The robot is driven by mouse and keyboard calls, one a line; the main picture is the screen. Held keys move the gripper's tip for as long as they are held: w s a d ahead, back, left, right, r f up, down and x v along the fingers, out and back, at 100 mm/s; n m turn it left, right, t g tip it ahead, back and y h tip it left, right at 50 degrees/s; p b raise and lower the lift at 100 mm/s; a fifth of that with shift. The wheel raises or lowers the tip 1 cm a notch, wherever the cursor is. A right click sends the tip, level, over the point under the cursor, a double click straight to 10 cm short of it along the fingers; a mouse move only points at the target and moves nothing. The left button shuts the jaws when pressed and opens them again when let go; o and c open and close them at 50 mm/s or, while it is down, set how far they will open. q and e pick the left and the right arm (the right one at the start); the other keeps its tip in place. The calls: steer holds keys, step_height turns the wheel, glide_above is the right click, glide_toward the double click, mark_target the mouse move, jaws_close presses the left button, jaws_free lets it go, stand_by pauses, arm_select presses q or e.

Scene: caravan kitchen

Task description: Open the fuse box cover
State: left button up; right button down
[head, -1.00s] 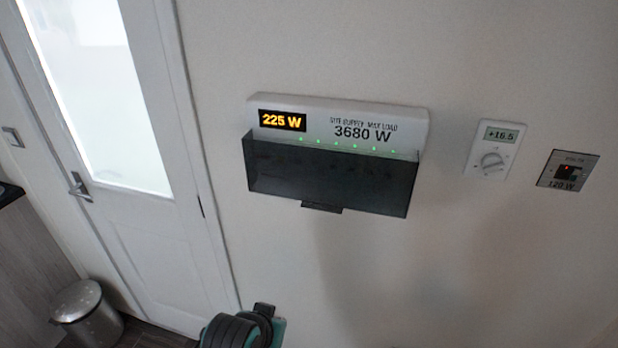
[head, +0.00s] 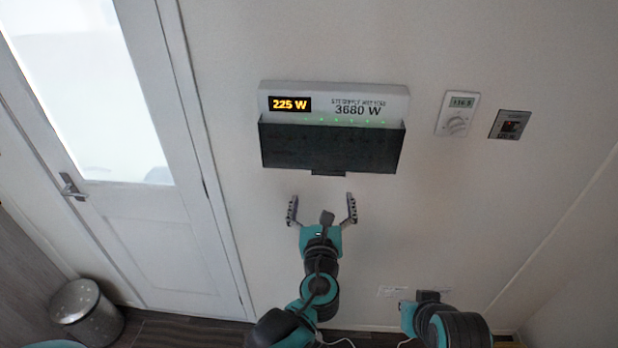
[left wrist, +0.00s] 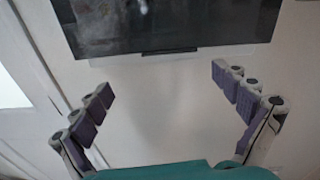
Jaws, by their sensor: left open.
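The fuse box (head: 400,103) is a white wall unit with an orange "225 W" display and a row of small green lights. Its dark smoked cover (head: 330,148) hangs down over the lower part, with a small tab (head: 328,173) at the middle of its bottom edge. In the left wrist view the cover (left wrist: 165,25) fills the top, and the tab (left wrist: 168,52) shows on its lower edge. My left gripper (head: 322,199) is open and empty just below the tab, apart from it. Its fingers spread either side of the tab in the left wrist view (left wrist: 163,82). My right gripper's fingers are not visible.
A thermostat (head: 457,114) and a small switch panel (head: 510,125) are on the wall to the right. A white door (head: 150,230) with a frosted pane is at left, with a metal bin (head: 88,314) below. The wall around the box is clear.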

mark_target(329, 175)
arm_select(q)
steer(key=w+d+m, duration=0.1)
steer(key=w, duration=0.6)
steer(key=shift+w+d+r+m+h+b, duration=0.2)
steer(key=shift+w+m+h+b, duration=0.1)
steer(key=shift+w+b, duration=0.1)
steer(key=c, duration=1.7)
steer(key=shift+s+r, duration=0.1)
